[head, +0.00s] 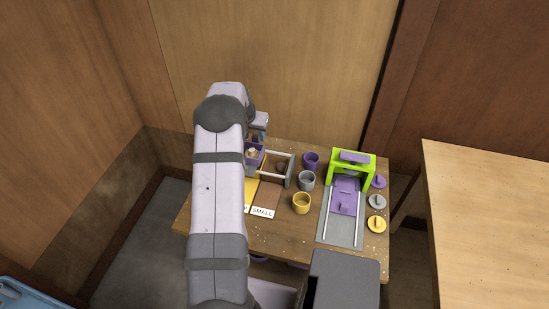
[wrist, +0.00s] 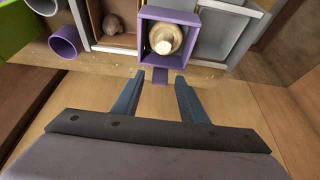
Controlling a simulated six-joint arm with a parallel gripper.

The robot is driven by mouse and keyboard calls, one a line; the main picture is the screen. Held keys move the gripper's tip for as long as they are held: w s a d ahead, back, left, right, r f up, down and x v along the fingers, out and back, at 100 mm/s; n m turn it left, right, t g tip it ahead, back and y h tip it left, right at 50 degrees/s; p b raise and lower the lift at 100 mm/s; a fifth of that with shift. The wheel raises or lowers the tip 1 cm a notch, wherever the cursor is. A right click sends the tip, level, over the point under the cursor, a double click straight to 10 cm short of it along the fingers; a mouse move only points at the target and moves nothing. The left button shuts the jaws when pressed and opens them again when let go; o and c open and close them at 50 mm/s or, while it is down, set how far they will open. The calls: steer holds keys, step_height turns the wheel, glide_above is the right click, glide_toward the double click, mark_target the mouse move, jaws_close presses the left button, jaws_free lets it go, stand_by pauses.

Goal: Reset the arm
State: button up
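My gripper (wrist: 161,78) is open in the wrist view, its two blue-grey fingers apart with nothing clamped between them. A purple box (wrist: 182,14) holding a pale mushroom (wrist: 165,38) is just beyond the fingertips. A small purple tab (wrist: 160,78) on its near side shows between the fingertips; I cannot tell whether they touch it. In the head view my arm reaches over the table's left part and hides much of it. The purple box (head: 257,165) shows beside the arm, and the fingers cannot be made out clearly there.
A divided tray (wrist: 87,18) with a brown mushroom (wrist: 113,25) adjoins the purple box. Purple (head: 311,161), grey (head: 307,181) and yellow (head: 301,203) cups stand right of it. A green press (head: 332,172) and several lids are farther right. A wooden wall closes the back.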

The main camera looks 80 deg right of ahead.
steer(key=shift+a+r, duration=0.25)
steer(key=shift+r, duration=0.25)
